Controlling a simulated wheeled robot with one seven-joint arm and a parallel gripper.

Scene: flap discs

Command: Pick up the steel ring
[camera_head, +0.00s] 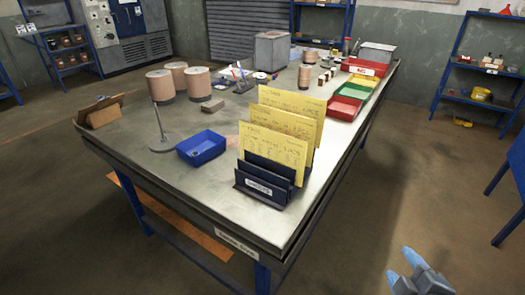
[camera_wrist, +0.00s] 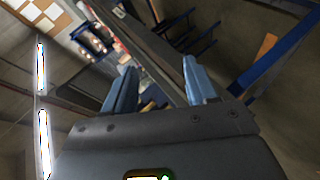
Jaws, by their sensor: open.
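I cannot make out a steel ring for certain in either view. The long metal workbench (camera_head: 225,119) fills the middle of the head view. A thin upright rod on a round grey base (camera_head: 162,145) stands near its left front. Small discs and tools (camera_head: 243,82) lie farther back, too small to tell apart. My gripper (camera_head: 403,268) is low at the right of the head view, off the bench's right side, over the floor. In the wrist view my gripper (camera_wrist: 160,72) has its two blue fingers apart, with nothing held between them.
A dark file rack (camera_head: 262,188) with yellow cards stands at the bench's near end, beside a blue tray (camera_head: 201,148). Coloured bins (camera_head: 344,108), spools (camera_head: 160,87) and a grey box (camera_head: 271,51) stand farther back.

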